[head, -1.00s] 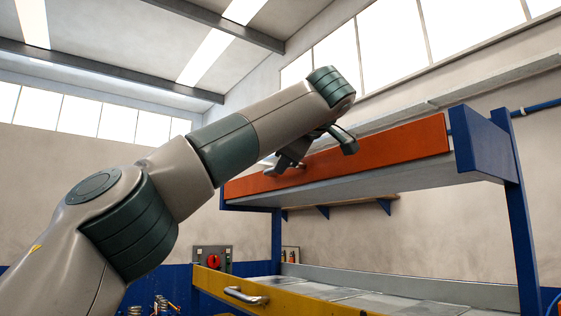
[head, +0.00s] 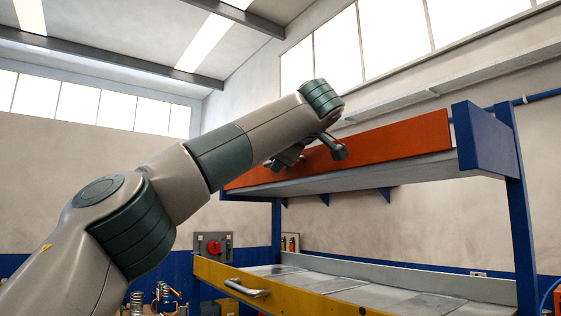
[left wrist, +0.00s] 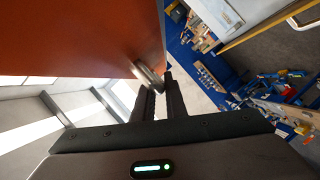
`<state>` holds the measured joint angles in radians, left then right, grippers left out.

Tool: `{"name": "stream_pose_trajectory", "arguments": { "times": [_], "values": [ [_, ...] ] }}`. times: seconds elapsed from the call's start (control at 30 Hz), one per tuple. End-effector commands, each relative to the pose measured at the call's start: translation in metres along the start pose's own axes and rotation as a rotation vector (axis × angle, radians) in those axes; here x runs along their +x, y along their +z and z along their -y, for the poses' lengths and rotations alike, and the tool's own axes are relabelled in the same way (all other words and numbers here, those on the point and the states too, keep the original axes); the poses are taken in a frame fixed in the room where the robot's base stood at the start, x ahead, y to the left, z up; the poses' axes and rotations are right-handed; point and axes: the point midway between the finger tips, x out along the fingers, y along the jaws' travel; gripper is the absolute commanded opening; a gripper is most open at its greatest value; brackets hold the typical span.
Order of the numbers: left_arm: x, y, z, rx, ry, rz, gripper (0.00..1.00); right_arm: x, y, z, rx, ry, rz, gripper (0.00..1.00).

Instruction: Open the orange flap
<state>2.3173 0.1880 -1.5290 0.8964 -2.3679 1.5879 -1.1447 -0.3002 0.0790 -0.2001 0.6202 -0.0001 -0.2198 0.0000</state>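The orange flap (head: 385,142) is a long panel along the front of the upper shelf in the head view. It hangs down against the shelf and looks closed. It also fills the upper left of the left wrist view (left wrist: 75,35). A short metal handle (left wrist: 149,76) is at its edge there. My left gripper (head: 308,158) is in front of the flap's left half, its fingers apart. In the left wrist view the fingertips (left wrist: 159,82) are at the handle; I cannot tell whether they touch it. My right gripper is not in view.
The shelf stands on blue posts (head: 516,230). Below is a yellow-fronted drawer (head: 300,300) with a metal handle (head: 247,287). A grey panel with a red knob (head: 214,247) is behind. Cluttered blue benches (left wrist: 210,75) show in the left wrist view.

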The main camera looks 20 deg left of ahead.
Motion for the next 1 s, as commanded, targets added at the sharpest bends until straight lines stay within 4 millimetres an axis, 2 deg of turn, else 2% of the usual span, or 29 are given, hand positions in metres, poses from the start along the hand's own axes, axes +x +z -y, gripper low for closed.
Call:
{"name": "stream_pose_trajectory", "arguments": {
  "times": [0.27, 0.47, 1.0],
  "values": [
    [0.0, 0.001, 0.004, -0.035, 0.015, 0.0, 0.0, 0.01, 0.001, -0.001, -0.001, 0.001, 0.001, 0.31],
    [0.0, 0.002, 0.012, -0.115, 0.05, -0.001, 0.0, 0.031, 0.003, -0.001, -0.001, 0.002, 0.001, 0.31],
    [0.003, 0.007, 0.041, -0.536, 0.228, -0.004, 0.0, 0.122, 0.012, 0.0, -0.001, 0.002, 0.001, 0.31]
  ]
}}
